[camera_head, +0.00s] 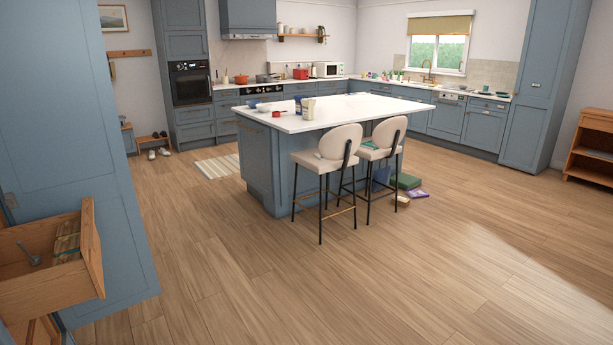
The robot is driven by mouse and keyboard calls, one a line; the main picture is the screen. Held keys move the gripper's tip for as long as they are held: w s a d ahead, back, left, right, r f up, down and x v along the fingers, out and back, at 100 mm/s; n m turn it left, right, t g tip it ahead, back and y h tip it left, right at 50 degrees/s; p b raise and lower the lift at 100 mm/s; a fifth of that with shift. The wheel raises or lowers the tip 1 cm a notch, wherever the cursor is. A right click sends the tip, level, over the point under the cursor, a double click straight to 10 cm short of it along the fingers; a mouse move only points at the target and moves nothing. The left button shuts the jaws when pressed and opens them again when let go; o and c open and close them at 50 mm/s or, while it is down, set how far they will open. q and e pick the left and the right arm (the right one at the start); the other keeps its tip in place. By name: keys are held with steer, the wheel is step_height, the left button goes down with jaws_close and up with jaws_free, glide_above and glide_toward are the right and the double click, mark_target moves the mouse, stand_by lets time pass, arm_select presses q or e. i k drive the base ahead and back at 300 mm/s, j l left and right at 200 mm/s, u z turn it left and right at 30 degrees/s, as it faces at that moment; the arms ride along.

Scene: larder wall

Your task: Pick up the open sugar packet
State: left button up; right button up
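A small upright cream packet (308,109) stands on the white top of the kitchen island (350,109), near its left front edge. It looks like the sugar packet, but it is too small to read a label or tell whether its top is open. A dark blue item (298,104) stands right beside it on the left. Neither of my grippers is in view.
A red cup or scoop (278,114) and a bowl (263,107) are left of the packet. Two cream stools (327,150) stand at the island's front right. Boxes (407,181) lie on the floor. An open wooden drawer (92,248) juts out at left. The foreground floor is clear.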

mark_target(298, 106)
steer(key=i+j+u, duration=0.25)
steer(key=i, duration=0.8)
steer(key=i+u, duration=0.25)
steer(key=i, duration=0.75)
steer(key=i+z, duration=0.15)
steer(key=i, duration=0.35)
steer(key=i+j+z, duration=0.15)
steer(key=i, duration=0.35)
steer(key=i+j+z, duration=0.1)
steer(key=i, duration=0.4)
steer(key=i+j+z, duration=0.15)
steer(key=i+j, duration=0.15)
steer(key=i, duration=0.2)
steer(key=i+j+z, duration=0.15)
steer(key=i, duration=0.3)
steer(key=i+j, duration=0.05)
steer(key=j, duration=0.05)
